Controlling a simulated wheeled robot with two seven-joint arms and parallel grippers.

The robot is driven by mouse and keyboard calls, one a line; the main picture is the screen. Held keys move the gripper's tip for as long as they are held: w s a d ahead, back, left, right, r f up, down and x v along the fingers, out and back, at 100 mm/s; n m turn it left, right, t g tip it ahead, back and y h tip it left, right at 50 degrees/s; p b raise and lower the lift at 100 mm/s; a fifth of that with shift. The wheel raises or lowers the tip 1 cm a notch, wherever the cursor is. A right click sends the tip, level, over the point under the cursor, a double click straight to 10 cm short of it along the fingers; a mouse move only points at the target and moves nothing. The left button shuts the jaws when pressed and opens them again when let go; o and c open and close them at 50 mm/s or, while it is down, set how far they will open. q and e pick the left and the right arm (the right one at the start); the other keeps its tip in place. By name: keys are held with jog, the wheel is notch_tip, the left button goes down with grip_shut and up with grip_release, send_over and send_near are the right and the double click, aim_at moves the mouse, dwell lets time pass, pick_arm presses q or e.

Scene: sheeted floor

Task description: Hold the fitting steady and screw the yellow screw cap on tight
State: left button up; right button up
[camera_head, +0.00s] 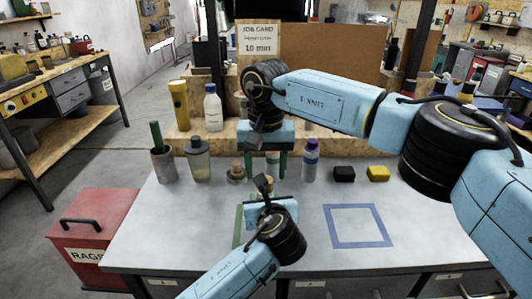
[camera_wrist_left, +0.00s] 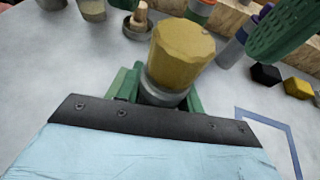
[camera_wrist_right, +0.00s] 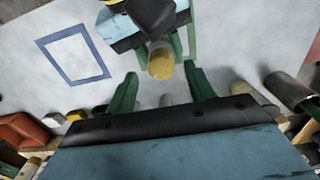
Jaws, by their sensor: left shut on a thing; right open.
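The yellow screw cap (camera_wrist_left: 182,52) sits on top of the grey fitting (camera_wrist_left: 160,94) in the left wrist view; how far it is threaded I cannot tell. My left gripper (camera_wrist_left: 155,92) is shut on the fitting below the cap. The cap also shows in the right wrist view (camera_wrist_right: 161,63), just beyond my right gripper's fingertips. My right gripper (camera_wrist_right: 162,82) is open and empty, its green fingers apart, pointing down above the left one. In the head view my right gripper (camera_head: 266,165) and left arm mostly hide the cap and fitting.
A blue square outline (camera_head: 357,226) marks clear bench at right. A black block (camera_head: 344,174) and yellow block (camera_head: 378,174) lie behind it. Bottles (camera_head: 198,160) (camera_head: 310,160), a small dish (camera_head: 236,175) and a grey cup (camera_head: 163,165) line the back edge.

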jog(key=shift+f, duration=1.3)
jog(key=c, duration=1.1)
jog(key=m, duration=1.5)
grip_shut()
jog(key=m, duration=0.4)
jog(key=shift+m, duration=0.3)
